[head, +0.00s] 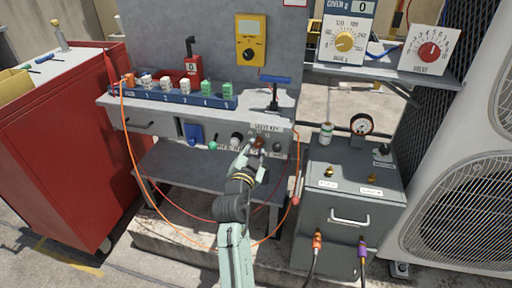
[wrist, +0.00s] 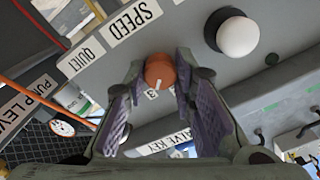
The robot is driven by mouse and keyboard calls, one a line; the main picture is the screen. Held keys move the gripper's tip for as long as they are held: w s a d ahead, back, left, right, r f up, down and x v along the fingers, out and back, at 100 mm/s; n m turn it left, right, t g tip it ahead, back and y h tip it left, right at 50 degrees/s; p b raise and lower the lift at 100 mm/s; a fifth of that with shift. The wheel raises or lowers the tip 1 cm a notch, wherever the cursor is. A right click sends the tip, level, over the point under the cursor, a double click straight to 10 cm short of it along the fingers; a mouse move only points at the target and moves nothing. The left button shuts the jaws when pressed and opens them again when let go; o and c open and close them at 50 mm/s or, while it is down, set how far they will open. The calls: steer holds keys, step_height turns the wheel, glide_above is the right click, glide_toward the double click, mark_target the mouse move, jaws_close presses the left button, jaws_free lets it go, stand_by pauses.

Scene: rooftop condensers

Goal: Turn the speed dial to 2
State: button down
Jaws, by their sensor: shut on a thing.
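The speed dial is a small orange-brown knob (wrist: 160,70) on the grey front panel; it also shows in the head view (head: 259,142). A pale pointer line on it faces the edge nearest my gripper, towards a mark that looks like 3. A second mark beside it is too small to read surely. A SPEED label (wrist: 134,19) is on the panel nearby. My gripper (wrist: 163,78) has its purple-padded fingers on both sides of the knob and is shut on it. In the head view my gripper (head: 250,152) reaches the panel and partly hides the dial's surroundings.
A white round knob (wrist: 238,36) sits close by on the panel. A grey cabinet (head: 345,215) with a gauge (head: 361,124) stands right. An orange cable (head: 132,150) hangs left; a red cabinet (head: 60,150) stands beyond.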

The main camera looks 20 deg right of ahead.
stand_by(0.3)
steer(key=n, duration=0.4)
steer(key=shift+n+p, duration=0.35)
steer(key=shift+n, duration=0.05)
steer(key=shift+n+p, duration=0.55)
steer(key=shift+n, duration=1.35)
steer(key=c, duration=1.3)
jaws_free()
steer(key=shift+c, duration=0.2)
